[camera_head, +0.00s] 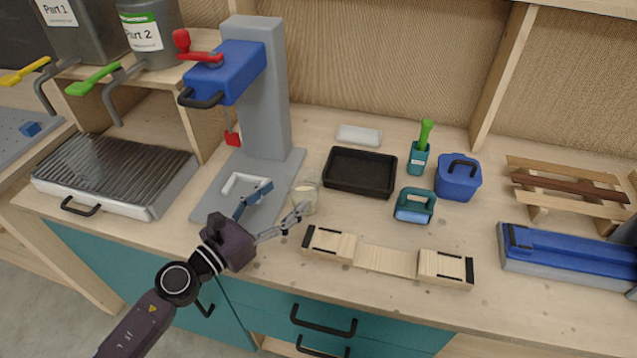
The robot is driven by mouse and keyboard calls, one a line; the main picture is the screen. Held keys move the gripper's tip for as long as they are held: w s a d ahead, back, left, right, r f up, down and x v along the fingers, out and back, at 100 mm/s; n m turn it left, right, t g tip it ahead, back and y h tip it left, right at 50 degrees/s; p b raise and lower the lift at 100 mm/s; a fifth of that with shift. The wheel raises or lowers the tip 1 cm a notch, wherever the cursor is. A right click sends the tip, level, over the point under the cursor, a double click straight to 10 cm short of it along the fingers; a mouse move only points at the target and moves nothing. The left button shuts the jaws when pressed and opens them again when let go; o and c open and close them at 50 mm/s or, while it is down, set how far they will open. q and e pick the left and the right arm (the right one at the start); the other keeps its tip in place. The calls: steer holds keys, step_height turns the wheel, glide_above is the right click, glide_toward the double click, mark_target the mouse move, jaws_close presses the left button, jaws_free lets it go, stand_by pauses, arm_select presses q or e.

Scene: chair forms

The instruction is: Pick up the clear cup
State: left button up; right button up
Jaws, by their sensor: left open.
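The clear cup (306,192) stands on the bench just right of the grey press base, with something pale inside it. My left gripper (285,199) is open, its fingers spread toward the far side. Its right finger reaches the front left of the cup and overlaps it in the view; I cannot tell whether they touch. Its left finger is over the press base. My right gripper is not in view.
The blue-headed press (268,100) stands behind my gripper. A black tray (360,172), a teal roller tool (414,206) and a wooden form (386,259) lie right of the cup. A ribbed grill (115,170) is at left.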

mark_target(292, 192)
arm_select(q)
steer(key=shift+w+d+r, duration=0.15)
steer(key=shift+w+d, duration=0.15)
steer(key=shift+p+x, duration=0.6)
steer(key=shift+x, duration=0.6)
steer(key=shift+w+d, duration=0.35)
steer(key=shift+d, duration=0.25)
steer(key=shift+w+d, duration=0.3)
steer(key=shift+d, duration=0.3)
steer(key=shift+w+d, duration=0.25)
steer(key=shift+d, duration=0.05)
steer(key=shift+w, duration=0.1)
steer(key=c, duration=0.9)
steer(key=shift+c, duration=0.3)
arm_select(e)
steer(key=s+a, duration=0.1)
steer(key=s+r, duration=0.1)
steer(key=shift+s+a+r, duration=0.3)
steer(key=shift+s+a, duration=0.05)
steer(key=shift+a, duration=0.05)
